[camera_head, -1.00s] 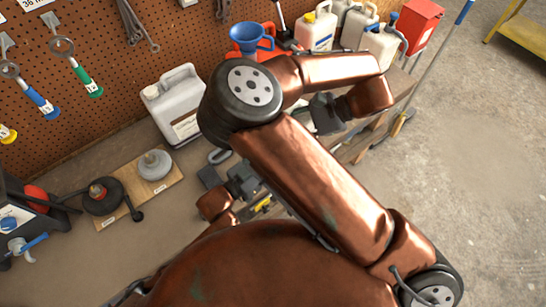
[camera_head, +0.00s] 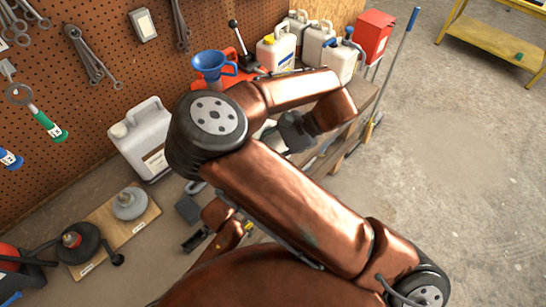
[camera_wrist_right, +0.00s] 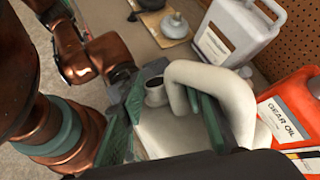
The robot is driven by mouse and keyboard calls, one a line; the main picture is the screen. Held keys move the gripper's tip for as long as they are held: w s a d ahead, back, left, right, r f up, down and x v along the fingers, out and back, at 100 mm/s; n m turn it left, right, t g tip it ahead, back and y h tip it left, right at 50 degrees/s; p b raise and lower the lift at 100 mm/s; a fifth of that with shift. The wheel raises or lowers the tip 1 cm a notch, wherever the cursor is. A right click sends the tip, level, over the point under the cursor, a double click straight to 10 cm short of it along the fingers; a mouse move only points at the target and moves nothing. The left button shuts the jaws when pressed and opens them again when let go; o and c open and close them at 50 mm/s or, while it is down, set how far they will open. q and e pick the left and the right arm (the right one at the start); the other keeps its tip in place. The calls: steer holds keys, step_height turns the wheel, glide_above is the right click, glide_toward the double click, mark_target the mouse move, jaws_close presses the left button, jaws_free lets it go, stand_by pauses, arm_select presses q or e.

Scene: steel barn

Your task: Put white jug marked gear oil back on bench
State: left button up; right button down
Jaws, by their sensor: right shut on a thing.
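My right gripper (camera_wrist_right: 160,115) is shut on a cream-white jug (camera_wrist_right: 205,75), with green fingers beside its looped handle. The jug's open-looking dark cap shows, but its label is hidden. In the head view my own right arm covers most of this jug, and the right gripper (camera_head: 291,134) shows only in part. An orange-red container (camera_wrist_right: 290,115) with a white label reading GEAR OIL stands close to the right of the held jug. My left gripper (camera_head: 195,222) is open and empty over the bench (camera_head: 155,235), its dark fingers apart.
A grey-white jug (camera_head: 148,140) stands by the pegboard. A blue funnel (camera_head: 210,65) is near the orange-red container. Several white jugs (camera_head: 298,40) and a red can (camera_head: 374,38) stand at the far end. Weights on a board (camera_head: 108,228) lie at left. A yellow bench (camera_head: 495,40) stands apart.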

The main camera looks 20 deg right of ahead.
arm_select(q)
steer(key=shift+s+d, duration=0.1)
steer(key=c, duration=1.4)
steer(key=shift+r, duration=0.1)
steer(key=shift+c, duration=0.6)
arm_select(e)
steer(key=c, duration=1.3)
jaws_free()
